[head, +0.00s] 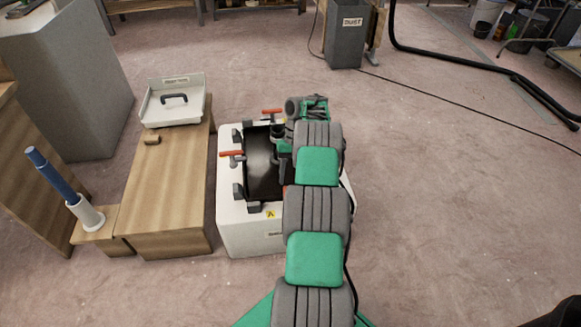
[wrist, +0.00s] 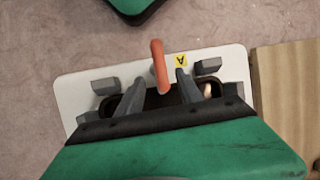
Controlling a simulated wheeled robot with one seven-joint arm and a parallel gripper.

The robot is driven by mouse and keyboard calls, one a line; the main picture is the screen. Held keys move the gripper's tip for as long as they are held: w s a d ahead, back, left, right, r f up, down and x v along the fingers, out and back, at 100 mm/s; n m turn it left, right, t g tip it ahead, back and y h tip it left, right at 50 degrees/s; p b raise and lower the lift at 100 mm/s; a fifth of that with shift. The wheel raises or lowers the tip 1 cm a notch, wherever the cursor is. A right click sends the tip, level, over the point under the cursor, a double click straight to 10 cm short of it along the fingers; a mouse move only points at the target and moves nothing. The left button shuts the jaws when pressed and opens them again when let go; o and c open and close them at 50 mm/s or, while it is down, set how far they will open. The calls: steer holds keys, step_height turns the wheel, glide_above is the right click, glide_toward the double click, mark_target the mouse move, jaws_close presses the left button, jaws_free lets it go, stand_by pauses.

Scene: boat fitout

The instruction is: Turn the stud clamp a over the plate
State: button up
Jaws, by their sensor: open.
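Stud clamp a shows in the wrist view as an orange handle (wrist: 158,62) beside a yellow "A" label (wrist: 181,60). My gripper (wrist: 160,82) is open, with one grey finger on each side of the handle. I cannot tell whether either finger touches it. In the head view my arm covers most of this clamp, and the same label (head: 270,214) is on the front rim of the white box. The dark plate (head: 262,175) is in the box's top opening; my gripper hides part of it in both views.
The white box (head: 245,238) has two other orange-handled clamps, one at its left rim (head: 231,154) and one at its back (head: 272,111). A wooden bench (head: 165,195) with a white tray (head: 173,117) stands left. A blue-handled tool (head: 52,176) stands farther left.

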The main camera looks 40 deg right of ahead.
steer(key=shift+p+v, duration=0.9)
steer(key=shift+p, duration=0.15)
